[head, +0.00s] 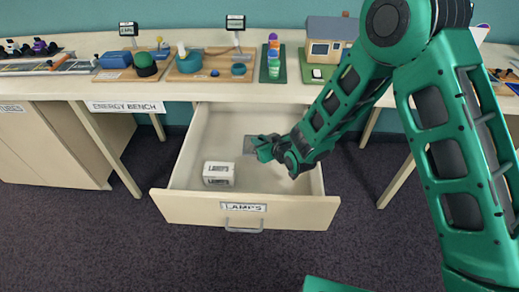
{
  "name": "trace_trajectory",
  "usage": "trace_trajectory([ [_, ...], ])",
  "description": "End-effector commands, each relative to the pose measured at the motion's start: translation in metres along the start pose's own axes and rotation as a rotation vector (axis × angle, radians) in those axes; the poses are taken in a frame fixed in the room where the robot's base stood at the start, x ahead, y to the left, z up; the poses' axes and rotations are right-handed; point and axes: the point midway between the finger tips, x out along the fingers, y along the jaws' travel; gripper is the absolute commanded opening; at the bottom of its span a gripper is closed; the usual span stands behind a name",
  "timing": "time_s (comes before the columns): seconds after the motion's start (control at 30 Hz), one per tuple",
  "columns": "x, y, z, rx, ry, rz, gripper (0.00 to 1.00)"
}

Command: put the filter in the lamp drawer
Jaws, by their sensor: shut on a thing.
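The lamp drawer (185,206), with a "LAMPS" label on its front, is pulled open below the bench. My gripper (257,148) is over the inside of the drawer, right of its middle. It is shut on the filter (249,145), a small greyish flat piece showing at the fingertips. The filter is partly hidden by the fingers. I cannot tell whether it touches the drawer floor or hangs above it.
A small white labelled box (218,170) lies in the drawer's front left. Bare drawer floor is around it. The bench top (178,92) behind carries several exhibits, among them a model house (328,38). A grey handle (243,229) sticks out from the drawer front.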

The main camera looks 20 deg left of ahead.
Motion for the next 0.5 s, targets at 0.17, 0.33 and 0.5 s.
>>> trace_trajectory([
  [0.17,0.006,-0.001,0.011,0.001,-0.001,-0.001,0.0],
  [0.33,0.017,-0.001,0.031,0.001,-0.001,-0.002,0.0],
  [0.5,0.021,-0.002,0.037,-0.001,0.001,-0.003,0.0],
])
